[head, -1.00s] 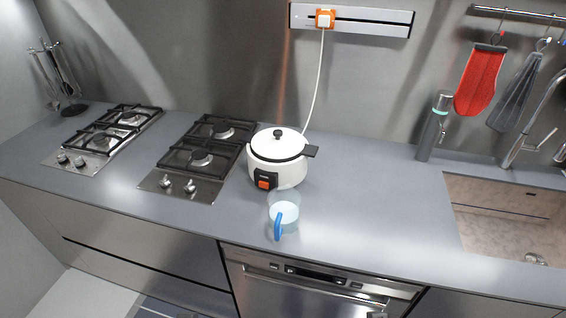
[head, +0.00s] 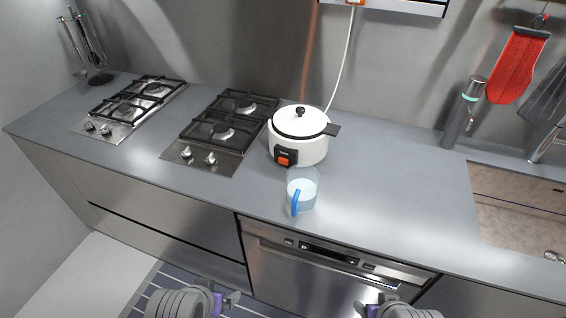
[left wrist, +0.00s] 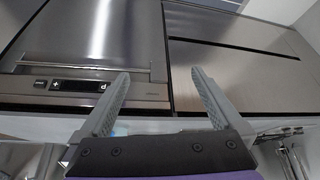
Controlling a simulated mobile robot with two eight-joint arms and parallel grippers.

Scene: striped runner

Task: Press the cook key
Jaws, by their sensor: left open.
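My left gripper (head: 231,299) is low at the bottom of the head view, in front of the counter and well away from the cooker. In the left wrist view its two fingers (left wrist: 160,88) are apart with nothing between them. My right gripper (head: 364,306) is also low at the bottom edge, too small to tell its state.
A clear jug with a blue handle (head: 296,204) stands just in front of the cooker, near the counter edge. Two gas hobs (head: 216,135) lie to the left. A grey bottle (head: 461,114) and sink (head: 515,207) are to the right. Counter between cooker and sink is clear.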

